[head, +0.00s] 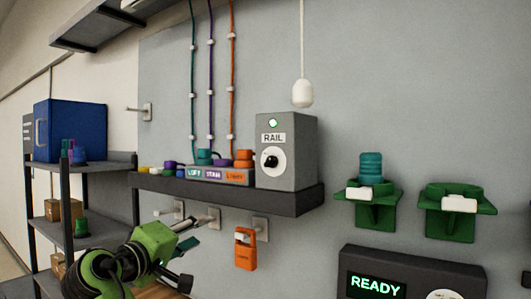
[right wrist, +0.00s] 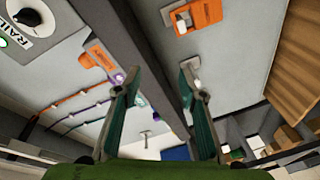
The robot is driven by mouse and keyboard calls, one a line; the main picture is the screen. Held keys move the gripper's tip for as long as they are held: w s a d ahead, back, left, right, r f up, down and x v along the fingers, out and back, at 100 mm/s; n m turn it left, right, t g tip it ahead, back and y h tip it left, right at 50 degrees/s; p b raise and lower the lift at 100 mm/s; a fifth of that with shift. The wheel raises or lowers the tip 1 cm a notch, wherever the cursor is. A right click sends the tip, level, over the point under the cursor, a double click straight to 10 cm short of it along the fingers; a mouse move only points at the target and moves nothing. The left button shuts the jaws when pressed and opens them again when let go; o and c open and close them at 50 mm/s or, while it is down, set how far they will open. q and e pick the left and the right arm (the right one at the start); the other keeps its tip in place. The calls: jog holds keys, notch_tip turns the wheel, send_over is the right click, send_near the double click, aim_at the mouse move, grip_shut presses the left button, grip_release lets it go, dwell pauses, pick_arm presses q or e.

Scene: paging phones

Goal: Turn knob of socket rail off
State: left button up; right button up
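The socket rail's grey control box (head: 300,150) stands at the right end of a dark wall shelf (head: 270,199). The knob also shows at the top left corner of the right wrist view (right wrist: 30,17). My right gripper (head: 188,264) is below and left of the box, apart from it. In the right wrist view its two teal-padded fingers (right wrist: 160,76) are spread with nothing held between them. My left gripper is not in view.
Coloured plugs and labelled sockets (head: 205,174) sit left of the box. A white pull handle (head: 302,93) hangs above the box. Green holders (head: 375,210) and a READY panel (head: 400,262) are at right.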

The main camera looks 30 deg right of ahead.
aim_at(267, 162)
jog(key=s+d+r+m+g+h+p, duration=0.2)
jog(key=s+r+m+g, duration=0.3)
jog(key=s+r, duration=1)
jog(key=shift+m+t, duration=0.6)
jog(key=shift+t, duration=0.1)
jog(key=p+x, duration=0.1)
jog(key=x, duration=0.3)
jog(key=w+r+p+x, duration=0.1)
jog(key=p+x, duration=0.1)
jog(key=x, duration=0.2)
jog(key=p+x, duration=0.2)
jog(key=x, duration=0.2)
jog(key=shift+w+a+r, duration=0.15)
jog(key=shift+w+r, duration=0.15)
jog(key=shift+r, duration=0.1)
jog(key=shift+w+d+f+p, duration=0.15)
jog(key=shift+w+d+p, duration=0.25)
jog(key=shift+d, duration=0.2)
jog(key=shift+s, duration=0.1)
grip_shut()
